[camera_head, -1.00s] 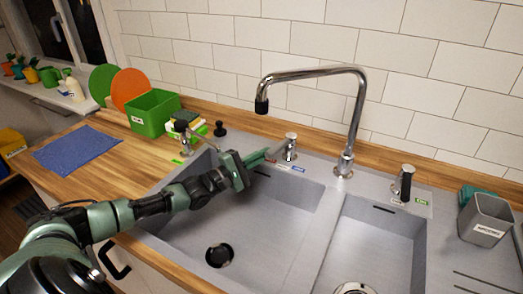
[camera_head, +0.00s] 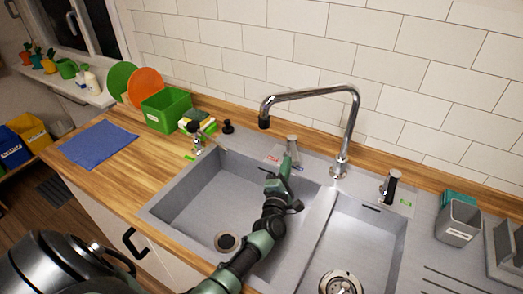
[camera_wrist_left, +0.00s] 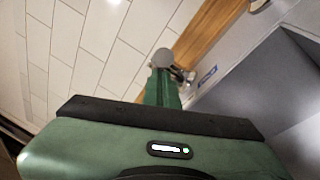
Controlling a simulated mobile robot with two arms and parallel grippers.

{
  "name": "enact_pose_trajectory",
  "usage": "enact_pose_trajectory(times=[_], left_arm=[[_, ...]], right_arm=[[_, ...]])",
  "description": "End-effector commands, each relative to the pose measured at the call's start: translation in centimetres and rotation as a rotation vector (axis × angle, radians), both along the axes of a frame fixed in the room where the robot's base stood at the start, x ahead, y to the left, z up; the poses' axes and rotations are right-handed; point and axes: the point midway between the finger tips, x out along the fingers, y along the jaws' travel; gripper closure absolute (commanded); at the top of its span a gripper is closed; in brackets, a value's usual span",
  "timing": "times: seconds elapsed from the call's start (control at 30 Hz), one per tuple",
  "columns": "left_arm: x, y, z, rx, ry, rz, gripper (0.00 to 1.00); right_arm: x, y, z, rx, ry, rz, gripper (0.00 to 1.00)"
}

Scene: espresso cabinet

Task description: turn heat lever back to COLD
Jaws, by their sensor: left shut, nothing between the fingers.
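The heat lever (camera_head: 292,143) is a short chrome post on the back rim of the sink, left of the tall faucet (camera_head: 342,150). A small label with red on it (camera_head: 272,159) lies to its left. My left gripper (camera_head: 291,158) is shut and empty, its tips right in front of the lever and partly covering it. In the left wrist view the lever's round chrome top (camera_wrist_left: 163,58) shows just beyond the shut fingers (camera_wrist_left: 160,88), and a blue label (camera_wrist_left: 207,76) lies to the right. I cannot tell whether the tips touch the lever. My right gripper is out of view.
The left arm reaches over the left basin (camera_head: 210,200). A black-handled tap (camera_head: 390,184) and a grey caddy (camera_head: 458,222) stand to the right. A green bin (camera_head: 165,110) and sponges stand to the left, beside a blue cloth (camera_head: 98,145).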

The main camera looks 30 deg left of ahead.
Motion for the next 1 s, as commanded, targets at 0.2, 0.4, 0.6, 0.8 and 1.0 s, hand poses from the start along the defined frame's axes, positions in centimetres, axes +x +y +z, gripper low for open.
enact_pose_trajectory(times=[0.2,0.4,0.6,0.8,1.0], left_arm=[[0.5,-1.2,-0.1,0.001,-0.002,-0.001,1.00],[0.8,-1.8,-0.1,0.002,-0.002,-0.002,1.00],[1.0,-2.1,0.0,0.002,-0.002,-0.006,1.00],[1.0,-2.3,0.1,0.002,-0.002,-0.009,1.00],[1.1,-2.4,0.2,0.002,-0.003,-0.011,1.00]], right_arm=[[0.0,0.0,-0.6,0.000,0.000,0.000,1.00],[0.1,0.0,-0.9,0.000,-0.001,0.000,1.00],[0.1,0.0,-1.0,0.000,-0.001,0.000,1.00],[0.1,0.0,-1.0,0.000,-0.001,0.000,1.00],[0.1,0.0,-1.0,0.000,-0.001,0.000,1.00]])
